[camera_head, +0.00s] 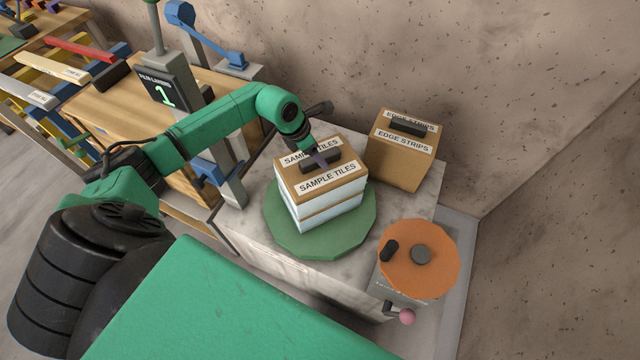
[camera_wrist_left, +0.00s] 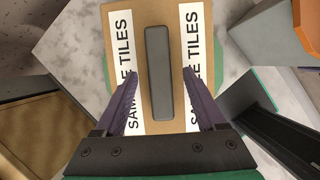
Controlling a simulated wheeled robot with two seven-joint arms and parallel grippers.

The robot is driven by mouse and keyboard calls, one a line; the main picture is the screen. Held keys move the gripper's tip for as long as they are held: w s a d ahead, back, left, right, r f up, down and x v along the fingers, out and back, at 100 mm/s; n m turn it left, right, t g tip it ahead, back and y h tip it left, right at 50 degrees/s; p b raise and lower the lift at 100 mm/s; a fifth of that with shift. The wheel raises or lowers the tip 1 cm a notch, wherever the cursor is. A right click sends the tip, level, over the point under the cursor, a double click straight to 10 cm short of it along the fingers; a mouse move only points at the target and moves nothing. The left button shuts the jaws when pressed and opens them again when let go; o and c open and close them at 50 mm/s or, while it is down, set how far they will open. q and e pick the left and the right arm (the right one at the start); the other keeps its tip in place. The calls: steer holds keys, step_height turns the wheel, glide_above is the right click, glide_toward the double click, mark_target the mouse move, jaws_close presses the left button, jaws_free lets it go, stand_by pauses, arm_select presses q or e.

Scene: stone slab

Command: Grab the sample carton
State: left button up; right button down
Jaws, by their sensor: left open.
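The sample carton (camera_head: 320,190), labelled SAMPLE TILES, has a brown top with a dark handle bar and white lower sides. It stands upright on a round green mat (camera_head: 358,230) on the stone slab. My left gripper (camera_head: 318,157) is above the carton's top at the handle. In the left wrist view the open fingers (camera_wrist_left: 160,85) spread to either side of the grey handle (camera_wrist_left: 158,70) over the carton top (camera_wrist_left: 150,25), with the fingers over the labels. Whether they touch the carton cannot be told. My right gripper is not in view.
A brown EDGE STRIPS carton (camera_head: 398,165) stands behind right, near the wall. An orange round-topped device (camera_head: 435,265) with a pink-knobbed crank stands front right.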

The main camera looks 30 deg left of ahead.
arm_select(q)
steer(key=shift+f, duration=0.2)
stand_by(0.3)
jaws_close()
stand_by(1.3)
steer(key=shift+r, duration=0.1)
